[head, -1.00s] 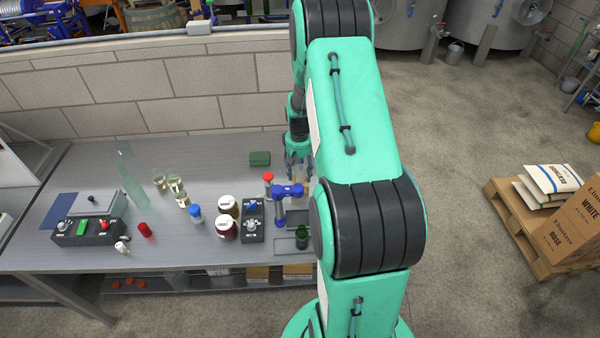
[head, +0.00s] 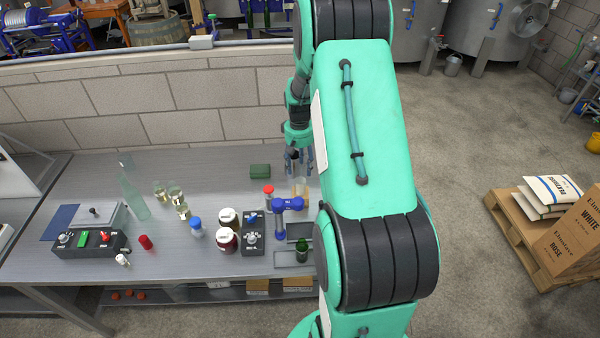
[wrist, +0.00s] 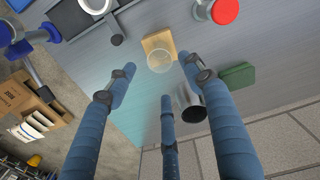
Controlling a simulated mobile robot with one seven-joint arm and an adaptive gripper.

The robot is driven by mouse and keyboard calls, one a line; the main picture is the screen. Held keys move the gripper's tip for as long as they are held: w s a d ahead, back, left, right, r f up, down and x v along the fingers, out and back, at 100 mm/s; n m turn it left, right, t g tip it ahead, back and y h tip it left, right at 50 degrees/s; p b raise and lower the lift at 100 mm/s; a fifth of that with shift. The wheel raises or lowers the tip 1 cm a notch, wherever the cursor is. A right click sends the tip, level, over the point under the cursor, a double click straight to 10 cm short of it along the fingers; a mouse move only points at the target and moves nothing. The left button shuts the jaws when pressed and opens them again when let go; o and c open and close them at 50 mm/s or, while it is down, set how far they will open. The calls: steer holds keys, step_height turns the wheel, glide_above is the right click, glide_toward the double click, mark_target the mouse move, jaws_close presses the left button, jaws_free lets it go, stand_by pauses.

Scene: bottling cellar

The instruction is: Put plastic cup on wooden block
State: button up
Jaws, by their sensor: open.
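The clear plastic cup (wrist: 160,62) shows in the wrist view, overlapping the near edge of the small tan wooden block (wrist: 157,42). It appears to stand upright on the block, though its base is hard to make out. In the head view the cup (head: 300,184) is a small, pale shape at the table's right part, just left of my arm. My gripper (head: 300,166) is above and slightly behind it. In the wrist view the blue fingers are spread wide, with the cup beyond their tips and nothing held between them.
A steel cup (wrist: 189,104) stands close by among the fingers' view. A blue clamp-like device (head: 284,207) and dark control box (head: 252,235) stand in front.

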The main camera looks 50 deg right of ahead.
steer(key=shift+r, duration=0.7)
steer(key=shift+r, duration=0.1)
steer(key=s+a+r+n+t, duration=0.1)
steer(key=a+r+n+t, duration=0.2)
steer(key=a+r, duration=2)
steer(key=s+a+r+n+t, duration=0.1)
steer(key=s+a+r, duration=0.2)
steer(key=s+a, duration=0.6)
steer(key=s+a+r+n+t, duration=0.1)
steer(key=s+a+r, duration=0.2)
steer(key=s+a, duration=0.6)
steer(key=a, duration=0.2)
steer(key=shift+s+a+r+t, duration=0.2)
steer(key=shift+s+a+t, duration=0.1)
steer(key=shift+a+t, duration=0.1)
